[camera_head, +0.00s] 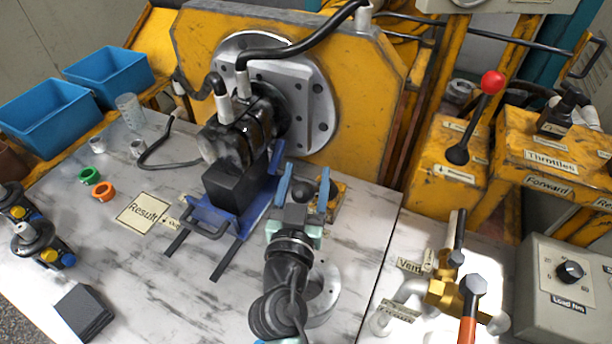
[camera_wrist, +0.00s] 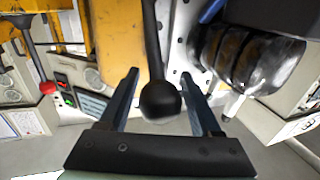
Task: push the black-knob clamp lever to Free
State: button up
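The black-knob clamp lever shows in the wrist view as a round black knob (camera_wrist: 160,101) on a dark rod running up to the picture's top edge. In the head view, the knob (camera_head: 303,190) shows just right of the blue motor mount, by a small yellow block (camera_head: 337,193). My gripper (camera_head: 305,175) is open, its two blue fingers on either side of the knob. In the wrist view my gripper (camera_wrist: 158,78) shows gaps between knob and both fingers; I see no contact. The lever's Free marking cannot be made out; my gripper hides much of its base.
The black motor (camera_head: 238,135) on its blue mount (camera_head: 262,200) stands close left, with hoses above. A yellow plate (camera_head: 365,75) rises behind. A red-knob lever (camera_head: 491,83) and brass valves (camera_head: 447,290) stand to the right.

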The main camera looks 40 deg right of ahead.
grip_shut()
jog(key=shift+r+p, duration=0.2)
jog(key=shift+p, duration=0.1)
jog(key=w+d+r+m+g+y+p, duration=0.1)
jog(key=w+d+g+y+p, duration=0.4)
jog(key=p, duration=1.5)
jog(key=shift+w+d+r+m+g+y+p, duration=0.35)
jog(key=shift+d+r+y, duration=0.5)
jog(key=shift+d, duration=1.25)
jog(key=shift+s+f, duration=0.1)
